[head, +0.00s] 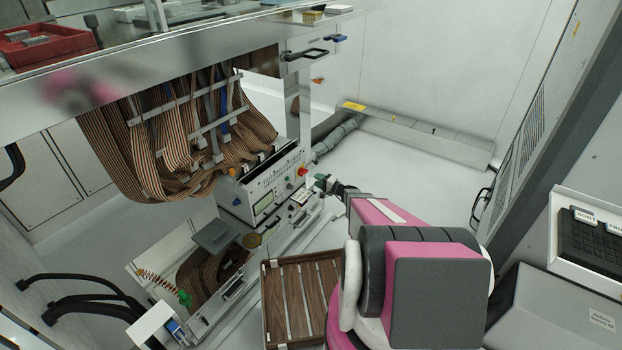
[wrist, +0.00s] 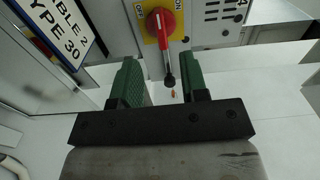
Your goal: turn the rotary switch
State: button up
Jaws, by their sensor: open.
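The rotary switch (wrist: 163,26) has a red handle on a yellow plate with ON and OFF style lettering, in the wrist view. Its handle points down the picture, slightly right, and ends in a dark tip. In the head view the red switch (head: 303,171) sits at the right end of the control panel. My gripper (wrist: 160,76) is open, with its green fingers either side of the handle's tip in the picture. I cannot tell whether the tip lies at finger depth, and I see no clear contact. In the head view my gripper (head: 324,183) is just right of the switch.
The control unit (head: 265,195) stands below a bench with hanging striped ribbon cables (head: 180,130). A blue-and-white label plate (wrist: 55,38) is left of the switch in the wrist view. A slatted wooden crate (head: 300,300) is beside my arm. Floor is clear behind.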

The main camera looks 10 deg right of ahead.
jog(key=shift+v, duration=1.45)
jog(key=s+a+r+n+g+h, duration=0.1)
jog(key=s+a+r+n+g, duration=0.2)
jog(key=s+a+r+g, duration=0.4)
jog(key=s+a+r+n+g+h, duration=0.1)
jog(key=s+a+r+n+g, duration=0.3)
jog(key=s, duration=0.4)
jog(key=s+d+r+n+g+h, duration=0.1)
jog(key=s+r+h, duration=0.4)
jog(key=s, duration=0.3)
jog(key=s+d+r+h, duration=0.2)
jog(key=s+r+h, duration=0.3)
jog(key=s, duration=0.4)
jog(key=shift+d+r+n+g+h, duration=0.15)
jog(key=shift+r+n+g+h, duration=0.25)
jog(key=shift+r, duration=0.45)
